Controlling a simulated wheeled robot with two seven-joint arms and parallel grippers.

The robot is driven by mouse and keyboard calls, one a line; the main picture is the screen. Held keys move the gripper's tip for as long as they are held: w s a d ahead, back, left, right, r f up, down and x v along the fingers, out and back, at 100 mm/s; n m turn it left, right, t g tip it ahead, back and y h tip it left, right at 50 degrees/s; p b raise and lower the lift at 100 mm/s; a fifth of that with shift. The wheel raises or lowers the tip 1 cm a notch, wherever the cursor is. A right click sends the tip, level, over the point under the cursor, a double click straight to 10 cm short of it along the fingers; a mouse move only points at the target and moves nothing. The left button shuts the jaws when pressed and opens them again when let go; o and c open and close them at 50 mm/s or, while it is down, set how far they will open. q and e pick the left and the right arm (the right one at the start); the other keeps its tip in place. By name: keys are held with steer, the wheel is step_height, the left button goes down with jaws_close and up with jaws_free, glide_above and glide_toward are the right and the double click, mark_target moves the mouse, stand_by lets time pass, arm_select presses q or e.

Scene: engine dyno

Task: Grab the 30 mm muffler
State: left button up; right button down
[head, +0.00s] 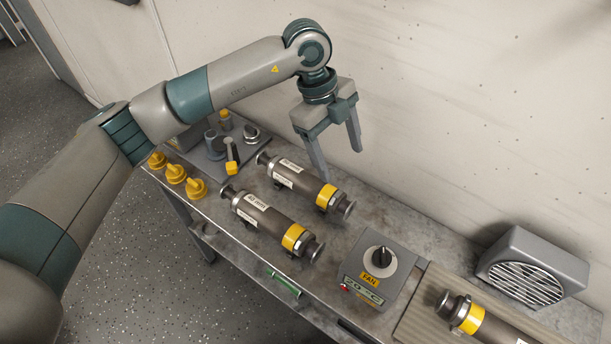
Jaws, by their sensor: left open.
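Three dark cylindrical mufflers with yellow bands and metal end flanges are in the head view. One muffler (308,184) lies toward the back of the bench, and a second muffler (268,220) lies in front of it, roughly parallel. A third muffler (492,330) is at the lower right, partly cut off by the frame. Their white labels are too small to read, so I cannot tell which is the 30 mm one. My left gripper (338,168) is open and empty, fingers pointing down, above or behind the back muffler's yellow-banded end. My right gripper is not in view.
A grey fan box (376,268) with a black knob stands right of the two mufflers. A ribbed mat (416,318) lies under the third. A grilled grey unit (532,268) is at the back right. Yellow-knobbed parts (176,174) are at left. The wall (470,110) rises close behind.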

arm_select(q)
steer(key=w+a+r+n+t+y, duration=0.1)
steer(key=w+a+n+y, duration=0.1)
steer(key=w+a, duration=0.3)
steer(key=shift+w+a+r+t+y, duration=0.35)
steer(key=shift+a+y, duration=0.35)
steer(key=shift+a, duration=0.15)
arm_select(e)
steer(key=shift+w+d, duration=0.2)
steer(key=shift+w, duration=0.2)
arm_select(q)
steer(key=p, duration=0.5)
glide_above(306, 178)
step_height(306, 178, down, 12)
steer(key=shift+s+r, duration=0.1)
steer(key=shift+r, duration=0.15)
steer(key=shift+f, duration=0.4)
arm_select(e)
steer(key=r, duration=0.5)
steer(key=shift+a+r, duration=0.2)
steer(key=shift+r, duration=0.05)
arm_select(q)
steer(key=shift+p, duration=0.3)
